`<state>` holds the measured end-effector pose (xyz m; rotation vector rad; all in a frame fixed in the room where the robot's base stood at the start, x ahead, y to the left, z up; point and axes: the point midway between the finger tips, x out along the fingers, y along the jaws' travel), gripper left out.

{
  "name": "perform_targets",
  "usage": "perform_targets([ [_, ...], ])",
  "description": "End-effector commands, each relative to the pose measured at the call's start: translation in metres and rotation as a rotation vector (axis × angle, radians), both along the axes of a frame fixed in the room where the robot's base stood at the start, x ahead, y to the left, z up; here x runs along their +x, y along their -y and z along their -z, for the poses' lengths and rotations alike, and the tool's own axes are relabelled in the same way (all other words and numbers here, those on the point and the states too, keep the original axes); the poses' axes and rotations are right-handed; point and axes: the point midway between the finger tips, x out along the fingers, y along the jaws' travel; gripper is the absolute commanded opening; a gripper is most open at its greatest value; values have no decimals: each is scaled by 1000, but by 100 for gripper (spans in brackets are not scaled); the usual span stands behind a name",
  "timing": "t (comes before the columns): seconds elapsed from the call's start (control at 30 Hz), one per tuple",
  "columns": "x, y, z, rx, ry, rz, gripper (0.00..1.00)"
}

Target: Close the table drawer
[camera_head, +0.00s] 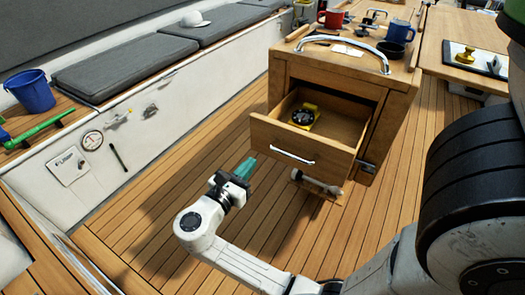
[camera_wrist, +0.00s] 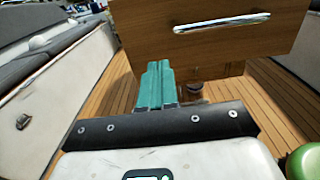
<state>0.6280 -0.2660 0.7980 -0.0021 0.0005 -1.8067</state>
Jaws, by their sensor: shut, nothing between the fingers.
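The table drawer (camera_head: 300,142) is pulled open from the wooden table (camera_head: 325,65) in the head view. Its front carries a silver bar handle (camera_head: 292,156). A yellow and black object (camera_head: 303,116) lies inside the drawer. My gripper (camera_head: 246,166), with teal fingers, is shut and empty, in front of and to the left of the drawer's front in the head view. In the wrist view my gripper (camera_wrist: 158,72) points toward the drawer's front (camera_wrist: 210,42), below and left of the handle (camera_wrist: 222,22). I cannot tell whether the fingertips touch the drawer.
A red mug (camera_head: 331,18), a blue mug (camera_head: 397,31) and a silver rail (camera_head: 345,40) are on the table top. Cushioned benches (camera_head: 125,65) and a blue bucket (camera_head: 31,91) stand at the left. The plank floor (camera_head: 140,205) around my gripper is clear.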

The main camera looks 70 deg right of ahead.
Motion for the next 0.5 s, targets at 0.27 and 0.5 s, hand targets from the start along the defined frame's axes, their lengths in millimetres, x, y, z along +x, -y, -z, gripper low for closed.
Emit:
perform_targets([
  [0.27, -13, 50, 1, 1, 1, 4, 0],
  [0.5, -17, 70, 0, 1, 1, 1, 0],
])
